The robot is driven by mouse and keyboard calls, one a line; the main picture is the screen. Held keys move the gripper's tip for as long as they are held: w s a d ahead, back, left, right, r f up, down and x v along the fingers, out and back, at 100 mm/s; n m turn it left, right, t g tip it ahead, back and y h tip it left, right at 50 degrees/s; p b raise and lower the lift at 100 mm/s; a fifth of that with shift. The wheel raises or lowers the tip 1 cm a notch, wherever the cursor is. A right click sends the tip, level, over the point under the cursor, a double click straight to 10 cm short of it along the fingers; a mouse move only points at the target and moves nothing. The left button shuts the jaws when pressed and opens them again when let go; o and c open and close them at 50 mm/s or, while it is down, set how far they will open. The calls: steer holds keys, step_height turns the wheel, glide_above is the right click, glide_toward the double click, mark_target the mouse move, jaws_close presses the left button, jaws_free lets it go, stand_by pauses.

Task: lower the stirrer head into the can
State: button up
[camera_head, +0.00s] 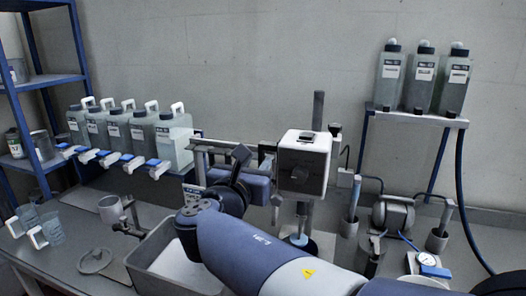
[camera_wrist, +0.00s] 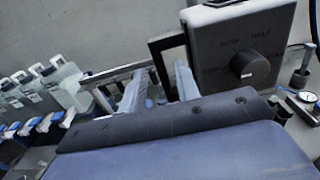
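The stirrer head (camera_head: 303,163) is a boxy pale unit with a dark front and a round knob, raised on a grey upright post (camera_head: 318,112). Its shaft (camera_head: 301,220) hangs below. A pale round-rimmed thing (camera_head: 301,240) at the shaft's foot may be the can; my arm partly hides it. My gripper (camera_head: 236,152) is just left of the stirrer head.
A grey tub (camera_head: 150,272) is at front left, near a grey mug (camera_head: 112,209) and a round lid (camera_head: 95,260). Several jugs (camera_head: 138,131) line the back left. Bottles stand on a raised shelf (camera_head: 415,117) at right, above a pump (camera_head: 394,213) and a dial gauge (camera_head: 428,260).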

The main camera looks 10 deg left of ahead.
mark_target(260, 159)
steer(key=w, duration=0.4)
steer(key=w+d+p, duration=0.1)
steer(key=w, duration=0.1)
steer(key=shift+w, duration=0.15)
jaws_close()
stand_by(0.4)
